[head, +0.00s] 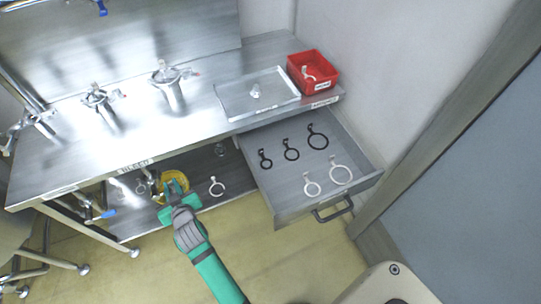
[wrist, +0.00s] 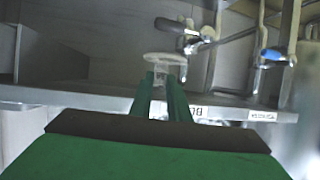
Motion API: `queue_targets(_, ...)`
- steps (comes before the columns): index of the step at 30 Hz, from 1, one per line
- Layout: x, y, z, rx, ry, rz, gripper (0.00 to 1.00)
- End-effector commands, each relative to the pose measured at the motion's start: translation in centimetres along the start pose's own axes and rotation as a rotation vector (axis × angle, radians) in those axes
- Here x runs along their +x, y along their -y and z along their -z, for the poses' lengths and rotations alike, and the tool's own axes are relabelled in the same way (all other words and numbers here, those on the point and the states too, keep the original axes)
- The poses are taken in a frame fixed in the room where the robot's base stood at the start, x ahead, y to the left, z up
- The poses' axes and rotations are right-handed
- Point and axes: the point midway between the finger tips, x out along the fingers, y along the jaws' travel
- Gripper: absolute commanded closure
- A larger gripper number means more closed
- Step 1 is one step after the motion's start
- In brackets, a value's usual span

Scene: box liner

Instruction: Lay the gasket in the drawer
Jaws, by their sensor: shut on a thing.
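My gripper (head: 178,198) is at the lower shelf, left of the drawer. In the wrist view its fingertips (wrist: 163,82) are shut on the tab of a pale gasket (wrist: 164,57), whose ring extends beyond the tips. In the head view a round yellow thing (head: 176,182) shows just beyond the fingers; I cannot tell whether it is the held gasket or something behind it. The grey drawer (head: 285,196) is pulled open at the right, apart from my gripper. Black rings (head: 318,139) lie at its back and white rings (head: 341,174) nearer its front, with bare floor around them.
A loose white ring (head: 217,188) shows right of my gripper. Silver fittings (head: 145,182) and a blue-handled valve (head: 106,213) are at left. On the bench (head: 70,155) are a metal tray (head: 230,103) and a red bin (head: 327,84). A wall closes the right side.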

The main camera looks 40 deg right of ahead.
Motion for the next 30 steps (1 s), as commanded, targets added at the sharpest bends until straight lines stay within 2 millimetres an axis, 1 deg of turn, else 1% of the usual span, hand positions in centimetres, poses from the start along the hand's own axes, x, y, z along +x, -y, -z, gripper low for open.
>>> queue_targets(1, 0.1, 0.0, 1.2, -0.001, -0.004, 0.000, 1.00)
queue_targets(3, 0.3, -0.1, 2.4, -0.001, -0.004, -0.001, 1.00)
queue_targets(18, 0.5, -1.1, 10.8, -0.002, -0.004, 0.004, 1.00)
queue_targets(24, 0.4, -1.5, 12.9, -0.004, -0.002, 0.009, 1.00)
queue_targets(30, 0.2, -1.7, 14.5, -0.007, -0.002, 0.015, 1.00)
